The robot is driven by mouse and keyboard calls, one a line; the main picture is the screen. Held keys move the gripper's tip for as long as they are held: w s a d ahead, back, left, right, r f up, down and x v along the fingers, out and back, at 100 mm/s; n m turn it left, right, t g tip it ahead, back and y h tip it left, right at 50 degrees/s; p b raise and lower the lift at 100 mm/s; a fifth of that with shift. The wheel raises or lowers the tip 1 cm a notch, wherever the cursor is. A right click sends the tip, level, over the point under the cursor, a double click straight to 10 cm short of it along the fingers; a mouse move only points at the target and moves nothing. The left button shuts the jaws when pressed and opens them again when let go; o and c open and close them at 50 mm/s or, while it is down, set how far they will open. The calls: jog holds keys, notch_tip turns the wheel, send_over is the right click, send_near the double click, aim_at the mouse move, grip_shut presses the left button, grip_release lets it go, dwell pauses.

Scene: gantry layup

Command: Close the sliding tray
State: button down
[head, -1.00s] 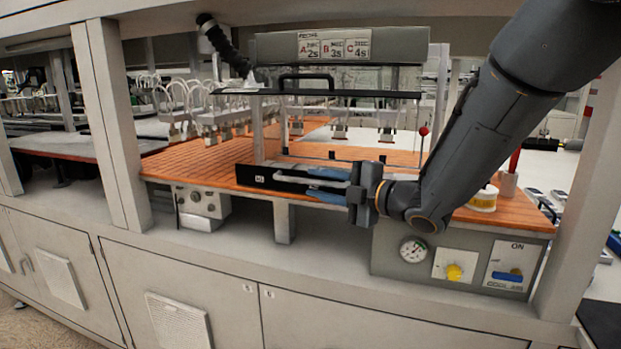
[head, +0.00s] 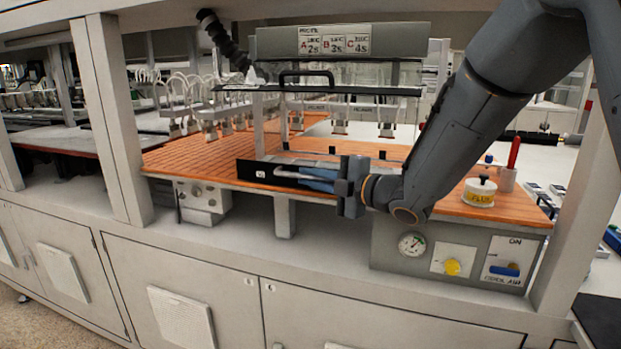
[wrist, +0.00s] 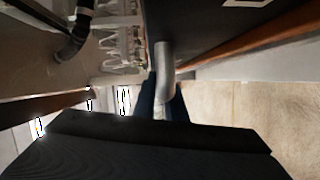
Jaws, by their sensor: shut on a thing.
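The sliding tray has a black front panel (head: 262,173) with a small white label and a pale bar handle (head: 292,176). It sits at the front edge of the orange bench, below a clear-walled enclosure. My gripper (head: 318,179) comes from the right and is shut on the handle. In the wrist view the handle (wrist: 163,62) runs between my gripper's blue fingers (wrist: 163,98), and the dark panel (wrist: 205,30) lies just beyond. My fingers and wrist hide the panel's right part. How far the tray stands out is hard to tell.
A flux jar (head: 480,192) and a red-handled tool in a holder (head: 508,178) stand on the bench right of my arm. A control box (head: 440,255) with gauge and knobs is below. A frame post (head: 110,120) stands left. The enclosure (head: 335,92) has a black handle on top.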

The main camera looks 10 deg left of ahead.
jog(key=w+b, duration=0.1)
jog(key=w, duration=0.3)
jog(key=shift+d+b, duration=0.15)
jog(key=shift+b, duration=0.2)
jog(key=c, duration=1.8)
grip_release()
jog(key=shift+s, duration=0.1)
jog(key=shift+b+v, duration=1.1)
jog(key=shift+v, duration=2.8)
